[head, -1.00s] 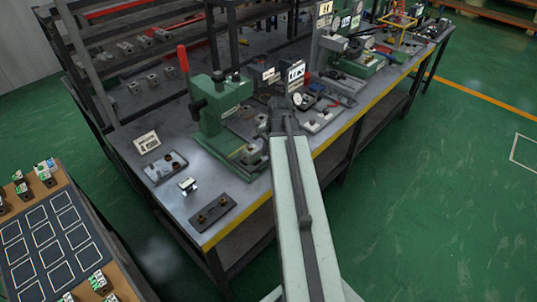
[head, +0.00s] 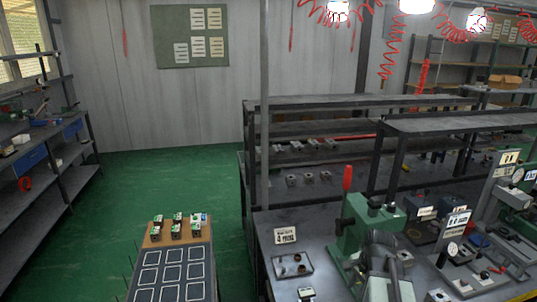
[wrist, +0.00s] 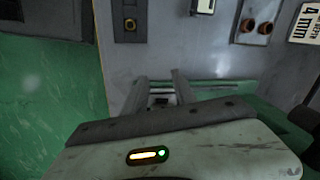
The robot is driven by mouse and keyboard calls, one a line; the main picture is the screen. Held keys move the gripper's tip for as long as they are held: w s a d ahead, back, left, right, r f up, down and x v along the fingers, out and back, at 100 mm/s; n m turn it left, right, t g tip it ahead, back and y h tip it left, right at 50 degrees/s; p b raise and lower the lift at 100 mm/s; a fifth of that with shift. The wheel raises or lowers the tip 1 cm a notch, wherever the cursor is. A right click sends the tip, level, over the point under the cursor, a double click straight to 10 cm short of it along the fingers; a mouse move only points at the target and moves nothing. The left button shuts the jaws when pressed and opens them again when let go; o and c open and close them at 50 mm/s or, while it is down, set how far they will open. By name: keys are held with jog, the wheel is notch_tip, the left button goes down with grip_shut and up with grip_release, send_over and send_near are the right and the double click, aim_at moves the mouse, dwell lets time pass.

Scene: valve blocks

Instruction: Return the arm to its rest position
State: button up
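My gripper (wrist: 158,86) shows in the wrist view as two grey fingers set apart, with bare bench surface beyond them. A small dark shape low between the fingers is too unclear to name. In the head view my arm (head: 384,278) rises at the bottom edge, in front of the green press (head: 360,222) with its red lever; the fingertips are not visible there. A small valve block (head: 306,294) stands on the bench at the bottom edge. It also shows at the top of the wrist view (wrist: 205,5), apart from the fingers.
A side table with an outlined dark mat (head: 148,277) holds several valve blocks (head: 176,226). Shelving (head: 330,128) stands behind. Green floor (head: 150,175) is clear at left.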

jog(key=s+a+n+g, duration=0.1)
jog(key=s+a+n, duration=0.1)
jog(key=a+n, duration=0.4)
jog(key=s+a+n, duration=0.1)
jog(key=a+n, duration=0.6)
jog(key=a, duration=0.3)
jog(key=shift+s+g+h, duration=0.4)
jog(key=shift+f, duration=0.1)
